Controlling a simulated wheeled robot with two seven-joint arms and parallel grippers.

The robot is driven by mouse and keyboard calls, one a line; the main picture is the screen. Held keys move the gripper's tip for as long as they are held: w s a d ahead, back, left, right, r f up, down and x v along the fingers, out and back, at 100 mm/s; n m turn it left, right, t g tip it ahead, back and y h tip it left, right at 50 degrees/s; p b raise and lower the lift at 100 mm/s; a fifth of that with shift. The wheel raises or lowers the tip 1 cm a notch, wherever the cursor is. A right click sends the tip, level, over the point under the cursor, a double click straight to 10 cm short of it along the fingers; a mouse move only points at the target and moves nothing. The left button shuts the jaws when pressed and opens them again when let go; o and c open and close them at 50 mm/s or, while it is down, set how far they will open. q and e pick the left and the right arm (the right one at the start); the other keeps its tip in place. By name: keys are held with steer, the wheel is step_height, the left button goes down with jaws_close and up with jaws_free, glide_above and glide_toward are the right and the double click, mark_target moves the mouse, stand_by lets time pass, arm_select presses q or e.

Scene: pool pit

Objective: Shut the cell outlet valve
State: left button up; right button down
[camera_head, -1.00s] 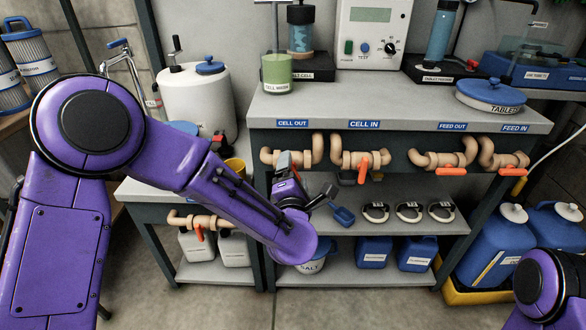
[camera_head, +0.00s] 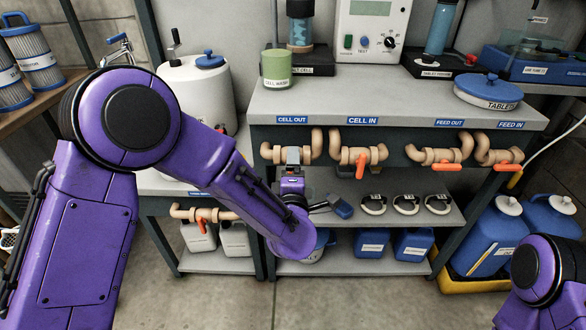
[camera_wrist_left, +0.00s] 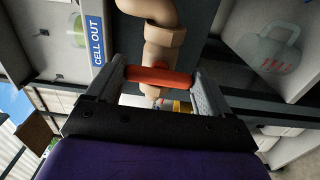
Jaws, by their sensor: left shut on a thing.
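The cell outlet valve sits on the beige pipe (camera_head: 268,153) under the blue CELL OUT label (camera_head: 292,120), at the left end of the bench front. My left gripper (camera_head: 293,156) is in front of this pipe and hides the valve handle in the head view. In the left wrist view, the orange handle (camera_wrist_left: 158,77) lies between the two grey fingers of my left gripper (camera_wrist_left: 155,88), which are shut on it. The handle lies across the beige pipe (camera_wrist_left: 163,40) there. The CELL OUT label shows beside it. My right gripper is out of view.
The CELL IN valve handle (camera_head: 360,169) hangs down close to the right. A green cup (camera_head: 277,70) stands above on the bench. A lower shelf (camera_head: 400,217) holds black-and-white rings.

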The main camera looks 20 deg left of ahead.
arm_select(q)
steer(key=o, duration=0.9)
steer(key=shift+o, duration=0.2)
steer(key=v, duration=1)
steer(key=shift+s, duration=0.3)
steer(key=shift+d, duration=0.1)
